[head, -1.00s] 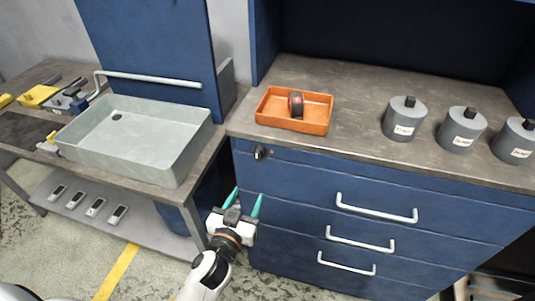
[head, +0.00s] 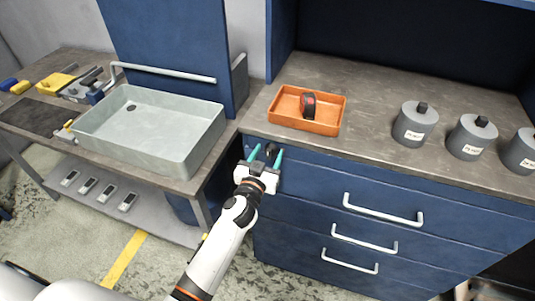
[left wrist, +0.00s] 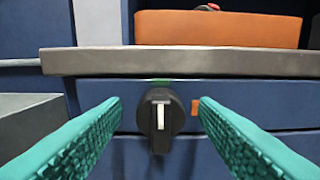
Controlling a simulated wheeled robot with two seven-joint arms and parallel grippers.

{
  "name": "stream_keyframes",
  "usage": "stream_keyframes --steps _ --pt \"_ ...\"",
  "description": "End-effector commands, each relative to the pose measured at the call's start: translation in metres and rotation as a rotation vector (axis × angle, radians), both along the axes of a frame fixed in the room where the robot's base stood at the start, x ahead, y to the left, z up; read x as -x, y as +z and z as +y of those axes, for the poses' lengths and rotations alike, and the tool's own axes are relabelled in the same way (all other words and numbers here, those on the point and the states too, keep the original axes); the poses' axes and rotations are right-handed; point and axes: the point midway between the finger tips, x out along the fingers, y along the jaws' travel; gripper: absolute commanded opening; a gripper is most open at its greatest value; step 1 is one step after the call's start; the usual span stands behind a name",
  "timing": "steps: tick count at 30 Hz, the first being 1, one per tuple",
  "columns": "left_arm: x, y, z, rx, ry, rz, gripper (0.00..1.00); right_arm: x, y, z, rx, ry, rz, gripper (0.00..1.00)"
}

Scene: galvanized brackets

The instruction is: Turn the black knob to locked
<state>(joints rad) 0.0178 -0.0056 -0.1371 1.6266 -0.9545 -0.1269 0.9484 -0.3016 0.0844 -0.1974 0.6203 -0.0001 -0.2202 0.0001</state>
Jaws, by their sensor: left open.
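The black knob (left wrist: 160,120) is on the blue top drawer front, just under the worktop edge. In the left wrist view its white pointer line stands upright, with a green mark above it and an orange mark to its right. In the head view the knob (head: 271,149) shows between the fingertips. My left gripper (head: 265,157) is open, its two teal fingers on either side of the knob. In the left wrist view (left wrist: 158,110) there are gaps between both fingers and the knob. My right gripper is not in view.
An orange tray (head: 291,123) with a dark and red round item (head: 308,105) stands on the worktop above the knob. Several grey canisters (head: 415,122) stand to the right. A grey basin (head: 190,140) is at left. White drawer handles (head: 383,209) stick out below right.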

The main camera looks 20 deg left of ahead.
Motion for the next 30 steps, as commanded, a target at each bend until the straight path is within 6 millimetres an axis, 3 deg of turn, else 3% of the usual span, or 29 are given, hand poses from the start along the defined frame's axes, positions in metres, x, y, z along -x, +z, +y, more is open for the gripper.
stream_keyframes --steps 8,16,30 --pt "-0.0009 -0.0004 -0.0001 0.000 0.000 0.000 0.53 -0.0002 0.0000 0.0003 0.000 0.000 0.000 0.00" --pt "-0.0007 -0.0003 -0.0001 -0.001 0.000 0.000 0.11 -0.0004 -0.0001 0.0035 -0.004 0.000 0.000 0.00" --pt "-0.0007 -0.0009 -0.0007 -0.134 -0.001 -0.005 0.11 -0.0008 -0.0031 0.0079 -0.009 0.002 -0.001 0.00"
